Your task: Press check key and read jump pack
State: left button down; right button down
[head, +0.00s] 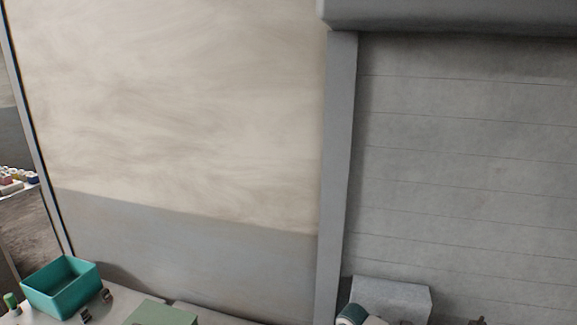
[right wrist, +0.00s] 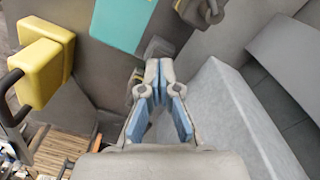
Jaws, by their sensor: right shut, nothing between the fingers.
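My right gripper (right wrist: 155,66) is in the middle of the right wrist view, its blue-padded fingers brought together at the tips with nothing between them. A yellow block-shaped thing (right wrist: 42,62) with a black handle or cable is at the left, apart from my right gripper. I cannot tell whether it is the jump pack. No check key or readout can be made out. Neither gripper shows in the head view.
A teal bin (head: 62,291) and a green block (head: 160,314) are on the bench at lower left. A grey box (head: 392,294) is at lower right, before the shutter (head: 465,160). A pale slab-like surface (right wrist: 225,125) lies close right of my right gripper.

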jog(key=shift+f+b, duration=0.5)
jog(key=shift+f, duration=0.25)
jog(key=shift+r, duration=0.15)
jog(key=shift+r+p, duration=1.15)
jog(key=shift+r, duration=1.25)
